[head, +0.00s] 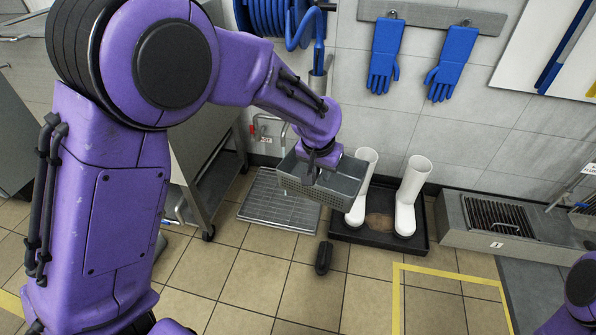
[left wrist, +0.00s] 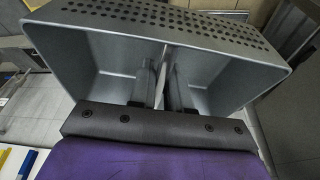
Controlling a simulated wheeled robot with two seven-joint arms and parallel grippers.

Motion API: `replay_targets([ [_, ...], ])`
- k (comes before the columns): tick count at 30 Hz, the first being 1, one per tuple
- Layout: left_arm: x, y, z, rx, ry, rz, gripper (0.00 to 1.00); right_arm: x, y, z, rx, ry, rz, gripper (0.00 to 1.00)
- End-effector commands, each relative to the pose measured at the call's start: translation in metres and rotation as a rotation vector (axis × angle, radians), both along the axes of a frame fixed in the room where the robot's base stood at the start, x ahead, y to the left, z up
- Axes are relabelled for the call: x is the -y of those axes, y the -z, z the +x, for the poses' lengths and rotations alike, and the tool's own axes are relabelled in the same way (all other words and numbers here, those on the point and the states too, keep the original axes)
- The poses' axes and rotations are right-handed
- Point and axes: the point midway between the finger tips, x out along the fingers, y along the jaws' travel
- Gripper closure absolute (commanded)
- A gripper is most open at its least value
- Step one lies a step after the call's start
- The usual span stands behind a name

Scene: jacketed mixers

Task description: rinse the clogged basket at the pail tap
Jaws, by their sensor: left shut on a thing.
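The grey basket (head: 325,178) has perforated sides and hangs in my left gripper (head: 316,172), above the floor grate (head: 280,202). In the left wrist view the basket (left wrist: 110,55) fills the upper part, and the left fingers (left wrist: 167,88) are shut on its thin middle divider. The part of the basket interior that shows is bare grey; any clogging is not visible. A wall tap with a red part (head: 253,131) and a bent pipe is behind the grate, partly hidden by my arm and the basket. My right gripper is out of view.
White boots (head: 406,198) stand in a black tray (head: 380,238) right of the basket. A dark brush-like object (head: 323,258) lies on the tiles. A steel wheeled cart (head: 205,150) stands left of the grate. A drain channel (head: 497,215) is at right. Blue gloves (head: 385,55) hang above.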

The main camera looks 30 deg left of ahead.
Motion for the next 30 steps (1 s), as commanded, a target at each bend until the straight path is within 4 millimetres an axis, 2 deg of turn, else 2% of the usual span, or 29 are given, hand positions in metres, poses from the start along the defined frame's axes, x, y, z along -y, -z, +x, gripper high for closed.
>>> replay_targets([
  [2, 0.004, -0.004, -0.007, 0.002, 0.001, 0.001, 1.00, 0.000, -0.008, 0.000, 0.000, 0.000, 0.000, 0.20],
  [21, 0.033, -0.004, -0.059, 0.001, 0.000, 0.001, 1.00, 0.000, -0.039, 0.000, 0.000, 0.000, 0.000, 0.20],
  [30, 0.035, -0.001, -0.062, 0.002, 0.000, 0.000, 1.00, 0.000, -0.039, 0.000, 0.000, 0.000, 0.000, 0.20],
])
